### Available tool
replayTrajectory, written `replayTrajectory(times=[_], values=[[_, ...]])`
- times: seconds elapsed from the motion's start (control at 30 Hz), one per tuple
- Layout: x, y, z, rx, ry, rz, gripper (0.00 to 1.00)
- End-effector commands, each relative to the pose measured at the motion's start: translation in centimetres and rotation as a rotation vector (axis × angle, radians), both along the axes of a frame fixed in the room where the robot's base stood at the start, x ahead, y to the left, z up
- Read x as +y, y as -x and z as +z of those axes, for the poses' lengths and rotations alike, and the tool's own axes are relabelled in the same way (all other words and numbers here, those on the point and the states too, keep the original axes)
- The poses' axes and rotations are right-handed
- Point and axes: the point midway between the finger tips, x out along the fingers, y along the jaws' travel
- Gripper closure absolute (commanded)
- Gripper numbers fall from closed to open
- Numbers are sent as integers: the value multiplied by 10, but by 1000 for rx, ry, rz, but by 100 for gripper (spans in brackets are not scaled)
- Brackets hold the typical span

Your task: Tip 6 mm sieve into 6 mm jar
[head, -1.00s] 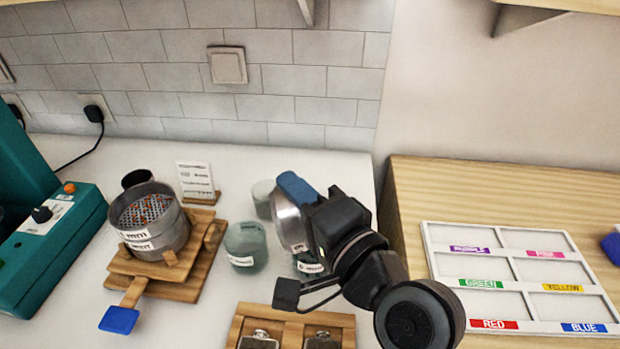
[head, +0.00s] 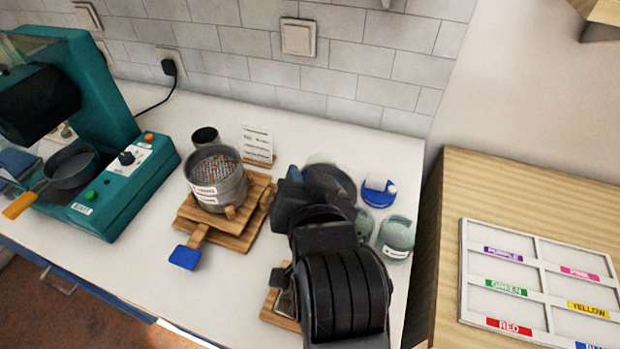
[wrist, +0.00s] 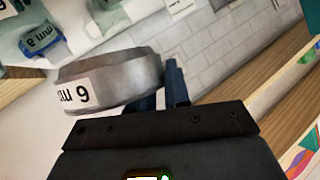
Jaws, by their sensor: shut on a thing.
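My gripper (wrist: 172,88) is shut on the 6 mm sieve, a grey metal ring with a white "6 mm" label, seen in the wrist view (wrist: 110,80). In the head view the sieve (head: 331,184) shows as a dark round shape, partly hidden by my arm and held above the counter near the jars. Its contents cannot be made out. A greenish jar (head: 397,233) stands to the right of my arm, its label too small to read. Another jar (head: 364,222) is partly hidden beside my arm. I cannot tell which is the 6 mm jar.
A sieve stack (head: 217,178) with orange beads stands on a wooden stand (head: 245,215) at left. A teal machine (head: 100,130) is further left. A blue round item (head: 379,192) lies behind the jars. A labelled colour tray (head: 530,280) lies on the right-hand wooden top.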

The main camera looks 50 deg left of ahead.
Motion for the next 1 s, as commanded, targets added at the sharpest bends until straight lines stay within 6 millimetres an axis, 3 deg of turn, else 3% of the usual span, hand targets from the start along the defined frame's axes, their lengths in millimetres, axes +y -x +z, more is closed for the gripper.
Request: replayTrajectory(times=[0.47,0.8,1.0], values=[[1,1,5,-35,29,-1,100],[1,1,30,-217,185,0,100],[1,1,34,-247,214,-2,100]])
